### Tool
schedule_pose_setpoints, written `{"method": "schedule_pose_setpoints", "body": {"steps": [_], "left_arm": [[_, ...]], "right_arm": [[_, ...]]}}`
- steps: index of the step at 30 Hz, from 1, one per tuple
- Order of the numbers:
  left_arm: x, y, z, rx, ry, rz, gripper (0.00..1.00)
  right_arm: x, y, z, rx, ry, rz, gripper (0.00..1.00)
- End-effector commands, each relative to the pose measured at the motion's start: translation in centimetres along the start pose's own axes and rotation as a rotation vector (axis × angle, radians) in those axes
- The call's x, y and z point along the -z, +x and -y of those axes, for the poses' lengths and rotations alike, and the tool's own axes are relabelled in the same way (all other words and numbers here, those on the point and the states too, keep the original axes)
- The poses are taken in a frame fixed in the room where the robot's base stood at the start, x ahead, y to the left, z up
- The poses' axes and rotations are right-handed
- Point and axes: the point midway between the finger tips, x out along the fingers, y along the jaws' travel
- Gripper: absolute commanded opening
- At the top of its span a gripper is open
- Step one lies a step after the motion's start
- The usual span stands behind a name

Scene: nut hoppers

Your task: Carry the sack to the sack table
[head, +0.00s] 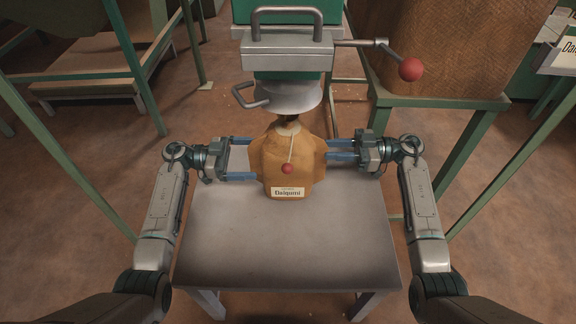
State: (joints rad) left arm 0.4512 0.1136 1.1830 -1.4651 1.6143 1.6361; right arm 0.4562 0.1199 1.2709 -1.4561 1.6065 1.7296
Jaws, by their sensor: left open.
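The tan sack (272,160) stands upright on the near grey table (290,240), under the hopper spout. A white label with dark print is on its front, and a red ball on a cord hangs before it. My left gripper (240,158) is at the sack's left side, its blue fingers spread wide, with the tips at the sack's edge. My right gripper (335,150) is at the right side, its fingers close together and meeting the sack's right shoulder. The tips are partly hidden by the cloth. I cannot tell which table is the sack table.
The green and grey hopper (288,50) with a crank and red knob (411,69) is above the sack. A woven bin (440,45) on a green frame stands at the right. A sign (566,50) is cut off at the right edge. A bench (85,75) stands at the left.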

Motion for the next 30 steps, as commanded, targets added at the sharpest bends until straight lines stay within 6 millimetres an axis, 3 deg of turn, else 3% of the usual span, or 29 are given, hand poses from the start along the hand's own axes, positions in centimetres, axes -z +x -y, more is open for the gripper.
{"method": "schedule_pose_setpoints", "body": {"steps": [6, 16, 20, 21, 30], "left_arm": [[0.0, 1.8, 0.0, 0.001, 0.000, -0.001, 1.00], [0.0, 1.9, 0.0, 0.001, -0.001, 0.001, 0.98], [0.0, 1.9, 0.0, 0.001, 0.000, 0.000, 0.72], [0.0, 1.9, 0.0, 0.001, 0.000, 0.000, 0.65], [0.0, 2.1, 0.0, 0.002, 0.000, -0.003, 0.06]], "right_arm": [[0.0, 1.7, 0.0, -0.001, 0.000, -0.001, 0.30], [0.0, 1.9, 0.0, -0.001, 0.000, 0.000, 0.28], [0.0, 1.9, 0.0, 0.000, 0.000, 0.000, 0.03], [0.0, 1.9, 0.0, 0.000, 0.000, 0.000, 0.00], [0.0, 2.1, 0.1, 0.004, 0.000, -0.003, 0.00]]}}
